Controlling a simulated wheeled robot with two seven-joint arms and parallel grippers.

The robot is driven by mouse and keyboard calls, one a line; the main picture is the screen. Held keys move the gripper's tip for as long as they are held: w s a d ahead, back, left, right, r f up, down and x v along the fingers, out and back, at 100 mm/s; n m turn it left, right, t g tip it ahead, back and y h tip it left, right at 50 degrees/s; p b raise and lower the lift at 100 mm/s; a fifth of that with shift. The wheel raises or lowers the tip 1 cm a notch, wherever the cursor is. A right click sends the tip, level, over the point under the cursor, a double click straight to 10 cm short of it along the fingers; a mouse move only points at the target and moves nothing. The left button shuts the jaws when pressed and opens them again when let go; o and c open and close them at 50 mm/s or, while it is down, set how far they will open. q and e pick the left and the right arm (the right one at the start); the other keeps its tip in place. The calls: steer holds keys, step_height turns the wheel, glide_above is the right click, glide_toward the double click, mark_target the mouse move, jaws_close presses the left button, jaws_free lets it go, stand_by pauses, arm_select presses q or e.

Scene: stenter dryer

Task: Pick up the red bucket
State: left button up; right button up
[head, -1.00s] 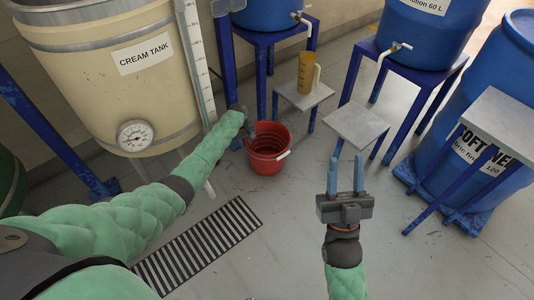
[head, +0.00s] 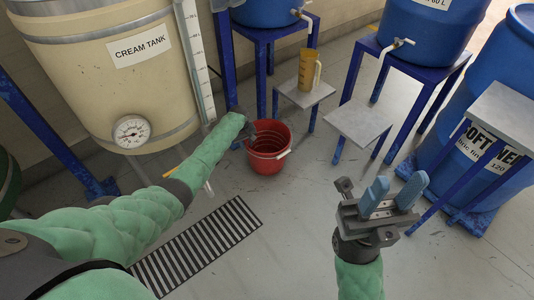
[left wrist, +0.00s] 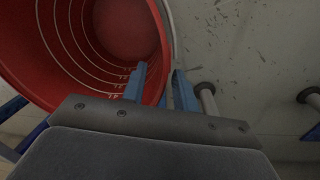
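The red bucket (head: 268,158) stands upright on the floor beside the cream tank, with a pale handle grip at its right rim. My left gripper (head: 247,133) is at the bucket's left rim, partly hidden by its own arm in the head view. In the left wrist view, its fingers (left wrist: 160,82) are apart, one over the bucket's inside (left wrist: 110,35) and one outside, with the rim between them. I see no clear grip on the wall. My right gripper (head: 393,192) is open and empty, above the floor to the right of the bucket.
The cream tank (head: 100,75) stands left of the bucket. A yellow jug (head: 306,70) sits on a small stand behind it, with a bare stand (head: 358,124) to the right. A blue barrel (head: 480,130) is at far right. A floor grate (head: 195,247) lies in front.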

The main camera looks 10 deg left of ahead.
arm_select(q)
step_height(320, 180, down, 2)
steer(key=shift+f+b, duration=0.1)
steer(key=shift+b, duration=0.65)
steer(key=shift+d, duration=0.1)
jaws_close()
steer(key=shift+w, duration=0.1)
stand_by(0.8)
